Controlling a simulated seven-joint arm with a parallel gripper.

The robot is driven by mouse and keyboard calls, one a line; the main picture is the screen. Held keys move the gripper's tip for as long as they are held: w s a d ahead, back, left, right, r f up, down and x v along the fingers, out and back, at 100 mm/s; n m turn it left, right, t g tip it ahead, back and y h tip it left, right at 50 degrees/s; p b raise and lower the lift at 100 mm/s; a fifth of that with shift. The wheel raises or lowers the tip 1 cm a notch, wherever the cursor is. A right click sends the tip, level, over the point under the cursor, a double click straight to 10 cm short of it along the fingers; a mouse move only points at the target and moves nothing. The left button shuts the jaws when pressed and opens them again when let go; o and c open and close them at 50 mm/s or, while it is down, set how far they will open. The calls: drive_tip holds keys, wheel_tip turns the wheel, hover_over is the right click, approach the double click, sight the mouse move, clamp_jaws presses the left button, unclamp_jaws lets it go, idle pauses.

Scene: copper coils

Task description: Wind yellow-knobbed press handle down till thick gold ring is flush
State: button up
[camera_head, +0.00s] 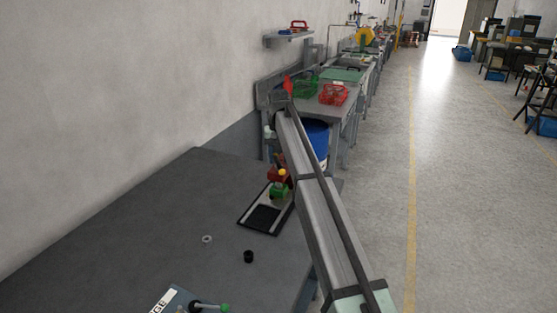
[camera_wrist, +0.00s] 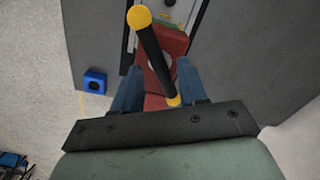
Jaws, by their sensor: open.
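The press (camera_head: 277,176) stands on the grey table, with a red top, a green part below and a yellow knob (camera_head: 282,172). In the wrist view its black handle bar (camera_wrist: 157,58) has one yellow knob (camera_wrist: 140,17) at the far end and another yellow end (camera_wrist: 173,101) near my gripper's palm. My gripper (camera_wrist: 160,65) is open. Its two blue fingers are on either side of the bar's lower part, over the red press body (camera_wrist: 172,45); I cannot tell whether they touch it. I cannot make out the thick gold ring. My gripper is not clearly visible in the head view.
A black mat (camera_head: 265,217) lies in front of the press. A small grey ring (camera_head: 207,239) and a black cylinder (camera_head: 248,256) lie on the table (camera_head: 150,235). The table's left part is clear.

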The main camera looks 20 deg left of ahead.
drive_tip(key=shift+r, duration=2.7)
